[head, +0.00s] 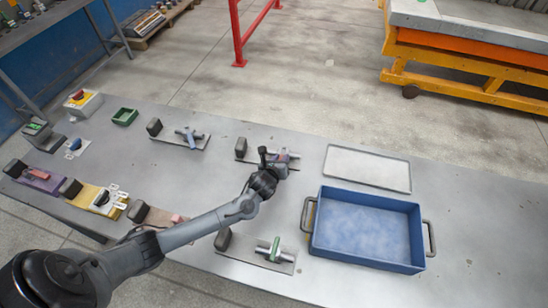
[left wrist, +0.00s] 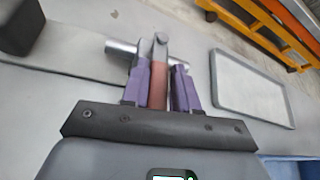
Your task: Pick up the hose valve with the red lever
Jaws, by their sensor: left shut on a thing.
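The hose valve has a silver metal tube body (left wrist: 122,47) and a red lever (left wrist: 158,88). In the left wrist view the lever stands between the two purple fingers of my left gripper (left wrist: 161,80). The fingers are shut on the lever, with the silver body beyond their tips. In the head view the left gripper (head: 282,157) is over a grey plate at the middle of the table, and my wrist hides most of the valve. I cannot tell whether the valve touches the plate. My right gripper is not in view.
A blue tray (head: 320,245) with handles stands to the right, with a pale flat tray (head: 368,168) behind it. A green-lever valve (head: 274,249) lies in front and a blue-lever valve (head: 189,137) at back left. A small green box (head: 124,116) stands farther left.

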